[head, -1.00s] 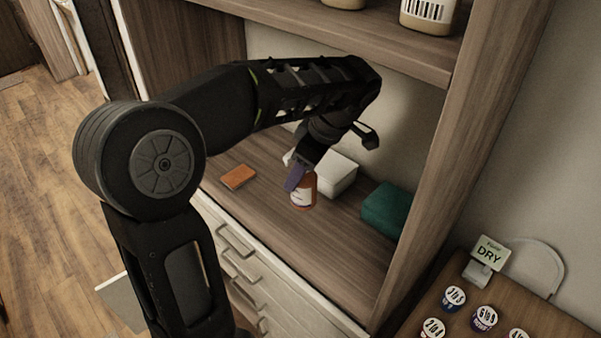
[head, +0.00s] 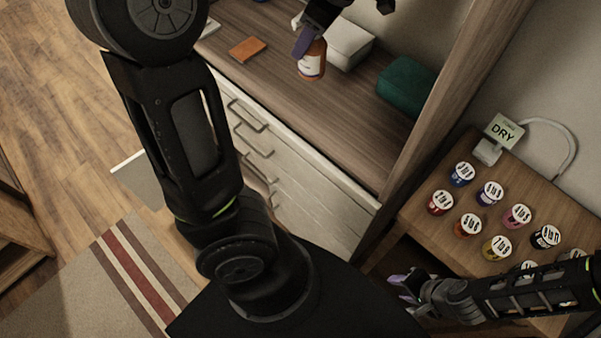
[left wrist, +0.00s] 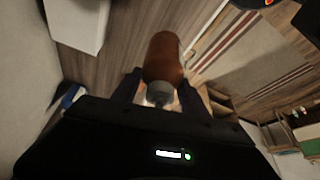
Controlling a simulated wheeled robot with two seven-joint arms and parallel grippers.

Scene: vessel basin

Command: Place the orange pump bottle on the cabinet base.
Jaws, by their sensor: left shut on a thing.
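The orange pump bottle (head: 312,62), with a white label, is near the middle top of the head view, over the wooden cabinet base (head: 345,115). My left gripper (head: 304,40) is shut on its upper part; the bottle also shows between the fingers in the left wrist view (left wrist: 163,62). The bottle looks roughly upright. I cannot tell whether its bottom touches the base. Its pump top is mostly hidden by the gripper in the head view. My right gripper (head: 402,288) is low at the right, empty, with its purple fingertips apart, away from the cabinet.
On the cabinet base lie an orange block (head: 247,49), a white box (head: 348,43) behind the bottle and a green item (head: 405,87) to its right. Bare board lies in front.

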